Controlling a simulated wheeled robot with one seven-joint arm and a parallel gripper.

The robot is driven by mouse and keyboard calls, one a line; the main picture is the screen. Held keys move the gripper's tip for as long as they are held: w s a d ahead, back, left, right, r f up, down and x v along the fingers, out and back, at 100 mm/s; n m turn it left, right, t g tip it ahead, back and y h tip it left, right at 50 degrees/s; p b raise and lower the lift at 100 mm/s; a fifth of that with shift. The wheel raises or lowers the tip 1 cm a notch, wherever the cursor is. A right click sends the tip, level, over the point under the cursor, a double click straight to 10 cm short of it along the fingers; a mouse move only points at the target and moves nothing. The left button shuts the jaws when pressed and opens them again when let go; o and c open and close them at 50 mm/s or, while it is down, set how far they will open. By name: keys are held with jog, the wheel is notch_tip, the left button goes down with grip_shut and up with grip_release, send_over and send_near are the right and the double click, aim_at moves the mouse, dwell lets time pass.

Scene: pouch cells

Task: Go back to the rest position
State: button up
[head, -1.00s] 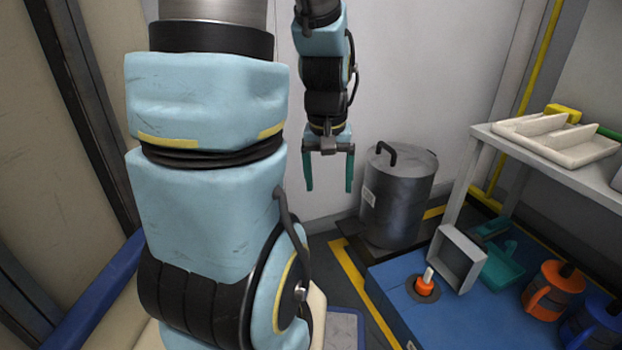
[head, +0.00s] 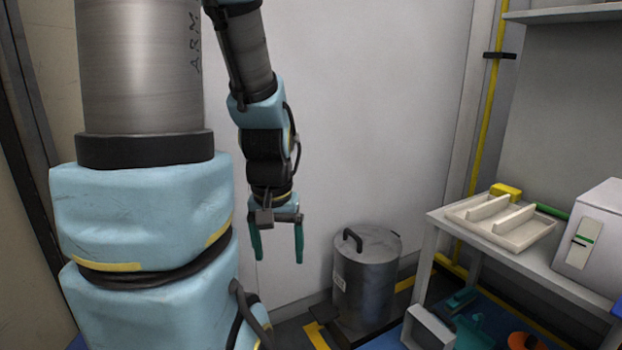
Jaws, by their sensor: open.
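My gripper (head: 277,250) hangs from my arm in the middle of the head view, its two teal fingers pointing down. The fingers are apart with nothing between them. It is in front of the pale wall (head: 360,130), to the left of and apart from a grey metal canister (head: 365,285).
At right a pale table (head: 520,262) holds a white divided tray (head: 500,225) and a white box (head: 598,240). Below are a grey open box (head: 428,330), a teal scoop (head: 470,325) and an orange item (head: 525,341).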

notch_tip(320, 180, up, 40)
jog(key=p, duration=3.7)
jog(key=shift+c, duration=0.2)
